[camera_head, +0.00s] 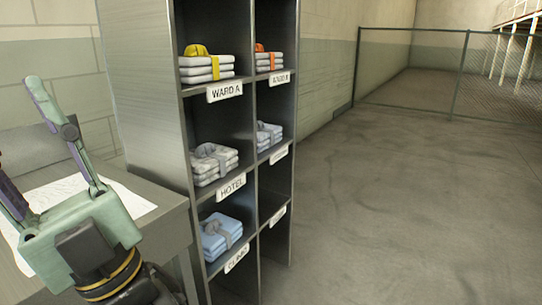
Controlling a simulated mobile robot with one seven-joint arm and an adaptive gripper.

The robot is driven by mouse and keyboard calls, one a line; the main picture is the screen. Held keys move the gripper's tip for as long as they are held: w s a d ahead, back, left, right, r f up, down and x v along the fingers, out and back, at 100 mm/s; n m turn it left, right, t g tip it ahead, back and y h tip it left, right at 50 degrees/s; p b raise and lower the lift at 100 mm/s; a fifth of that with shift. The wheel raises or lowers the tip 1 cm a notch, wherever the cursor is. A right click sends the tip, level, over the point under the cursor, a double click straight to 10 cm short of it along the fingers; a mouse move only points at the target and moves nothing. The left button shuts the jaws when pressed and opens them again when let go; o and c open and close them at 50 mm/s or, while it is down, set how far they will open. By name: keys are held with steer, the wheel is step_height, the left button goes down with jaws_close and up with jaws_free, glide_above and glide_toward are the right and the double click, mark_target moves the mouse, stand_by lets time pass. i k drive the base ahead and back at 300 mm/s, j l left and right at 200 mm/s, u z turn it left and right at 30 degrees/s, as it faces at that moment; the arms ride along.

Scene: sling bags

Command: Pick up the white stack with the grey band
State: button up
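A white stack with a grey band (214,163) lies in the left middle compartment, above the label HOTEL. Its band is tied over the top of the folded pieces. My gripper (17,124) is at the far left, over the table and to the left of the shelf. Its fingers are spread wide apart with nothing between them. One fingertip is at the left picture edge. My gripper is well apart from the stack, with the shelf's side panel between them in the picture.
The grey shelf (143,85) has two columns. White stacks with a yellow top (206,68) and an orange top (268,61) lie above. A pale bluish stack (269,136) is right, a blue one (220,235) below. The table (165,240) stands left; floor is clear right.

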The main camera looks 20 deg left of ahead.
mark_target(209, 161)
steer(key=i+l+z, duration=0.2)
steer(key=i, duration=0.45)
steer(key=i+z, duration=0.2)
steer(key=i, duration=0.45)
steer(key=i+l+u, duration=0.1)
steer(key=i+u, duration=0.35)
steer(key=i+l+u, duration=0.15)
steer(key=u, duration=0.3)
steer(key=i+l+u, duration=0.55)
steer(key=u, duration=0.3)
steer(key=i+l+u, duration=0.1)
steer(key=l+u, duration=0.35)
steer(key=i+l+u, duration=0.5)
steer(key=i+l, duration=0.1)
steer(key=l, duration=0.1)
